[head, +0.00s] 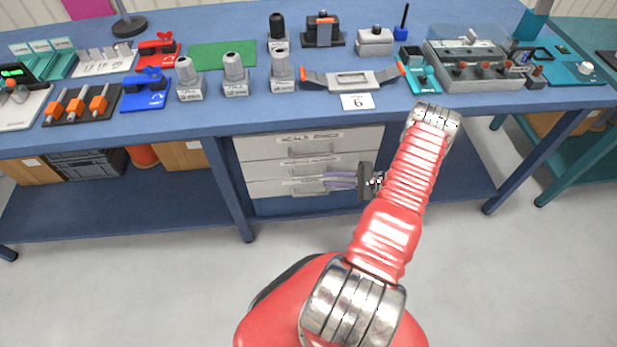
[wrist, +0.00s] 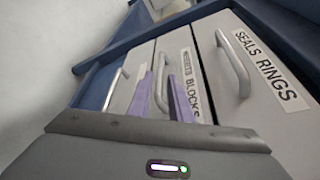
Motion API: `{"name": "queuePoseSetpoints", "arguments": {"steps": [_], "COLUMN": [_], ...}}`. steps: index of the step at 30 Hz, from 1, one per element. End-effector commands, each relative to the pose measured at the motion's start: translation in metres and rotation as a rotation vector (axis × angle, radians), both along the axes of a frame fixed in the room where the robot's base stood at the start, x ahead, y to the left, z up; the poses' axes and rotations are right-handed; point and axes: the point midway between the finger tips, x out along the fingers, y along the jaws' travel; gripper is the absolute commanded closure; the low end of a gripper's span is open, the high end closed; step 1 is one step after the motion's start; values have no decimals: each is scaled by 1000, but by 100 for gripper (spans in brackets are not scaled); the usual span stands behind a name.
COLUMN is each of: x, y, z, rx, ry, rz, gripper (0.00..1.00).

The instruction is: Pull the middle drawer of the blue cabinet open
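The blue cabinet holds three light grey drawer fronts under the bench. The top drawer (head: 262,148) is labelled SEALS RINGS, the middle drawer (head: 262,170) has a BLOCKS label, and the bottom drawer (head: 270,189) is lowest. All look shut. In the wrist view the drawers appear sideways, with the top drawer (wrist: 262,75) at right and the middle drawer (wrist: 205,92) in the centre. My gripper (head: 326,179) has two purple fingers, apart, pointing at the fronts. In the wrist view my gripper (wrist: 164,78) straddles the middle handle (wrist: 160,88); contact is unclear.
The blue bench top (head: 220,120) overhangs the drawers and carries many tools and fixtures. A bench leg (head: 228,190) stands left of the drawers, and a lower shelf (head: 120,210) extends left. Open grey floor (head: 150,290) lies in front.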

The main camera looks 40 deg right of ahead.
Motion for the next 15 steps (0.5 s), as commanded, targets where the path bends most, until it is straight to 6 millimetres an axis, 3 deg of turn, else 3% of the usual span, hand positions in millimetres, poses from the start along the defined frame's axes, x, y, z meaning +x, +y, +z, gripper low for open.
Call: {"name": "queuePoseSetpoints", "arguments": {"steps": [15], "x": [60], "y": [45], "z": [-16], "rx": [-1], "ry": [0], "rz": [3], "gripper": [81]}}
